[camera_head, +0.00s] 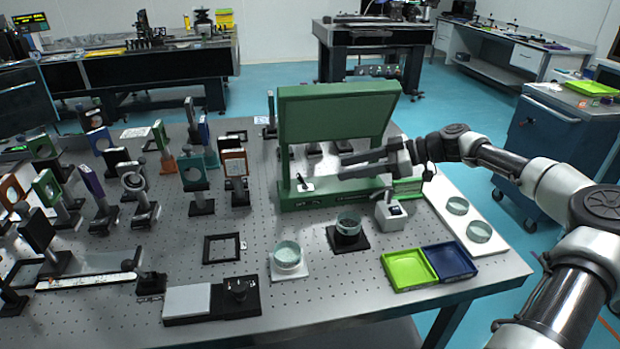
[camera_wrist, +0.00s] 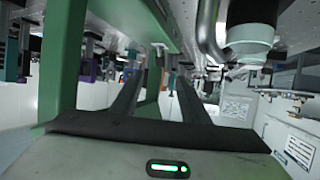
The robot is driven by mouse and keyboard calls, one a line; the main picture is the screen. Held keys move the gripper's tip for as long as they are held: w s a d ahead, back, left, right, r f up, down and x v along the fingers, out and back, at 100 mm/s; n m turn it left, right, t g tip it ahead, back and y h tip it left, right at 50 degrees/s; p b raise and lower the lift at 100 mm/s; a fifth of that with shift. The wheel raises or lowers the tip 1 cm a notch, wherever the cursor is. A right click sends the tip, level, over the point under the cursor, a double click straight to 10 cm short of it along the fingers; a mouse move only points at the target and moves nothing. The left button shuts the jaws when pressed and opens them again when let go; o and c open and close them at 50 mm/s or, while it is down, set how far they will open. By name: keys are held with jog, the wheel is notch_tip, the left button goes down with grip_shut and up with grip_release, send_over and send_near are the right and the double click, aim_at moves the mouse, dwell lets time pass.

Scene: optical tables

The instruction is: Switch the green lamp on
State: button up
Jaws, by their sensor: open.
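The green lamp (camera_head: 335,115) stands at the back middle of the optical table, with a wide hood on posts above a green base (camera_head: 325,197). No glow from it is visible; the hood's underside is hidden in the head view. A small white plate with a dark lever (camera_head: 304,184), which looks like the switch, is on the left of its base. My gripper (camera_head: 341,167) reaches in from the right under the hood, jaws open and empty, apart from the switch and to its right. In the wrist view, a green post (camera_wrist: 65,60) rises left of my open fingers (camera_wrist: 157,80).
A grey box (camera_head: 390,213), glass dishes (camera_head: 287,254) and green (camera_head: 408,270) and blue (camera_head: 449,262) trays stand in front of the lamp. Several mounted optics (camera_head: 194,175) crowd the left. A white mat (camera_head: 467,222) with dishes lies at the right edge.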

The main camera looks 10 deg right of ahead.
aim_at(303, 178)
jog(key=x, duration=1.1)
jog(key=shift+a+f+b, duration=0.2)
jog(key=shift+a+b, duration=0.1)
jog(key=shift+b, duration=0.05)
jog(key=shift+c, duration=0.5)
jog(key=c, duration=0.9)
jog(key=shift+w+d+f+b, duration=0.1)
jog(key=shift+f+b, duration=0.25)
jog(key=shift+b, duration=0.25)
jog(key=shift+d+f+y+b, duration=0.1)
jog(key=shift+y+b, duration=0.4)
jog(key=shift+b, duration=0.05)
jog(key=shift+r+m, duration=0.3)
jog(key=shift+r, duration=0.05)
jog(key=o, duration=1)
jog(key=shift+d, duration=0.1)
jog(key=p+v, duration=0.1)
jog(key=v, duration=1.6)
jog(key=shift+d, duration=0.2)
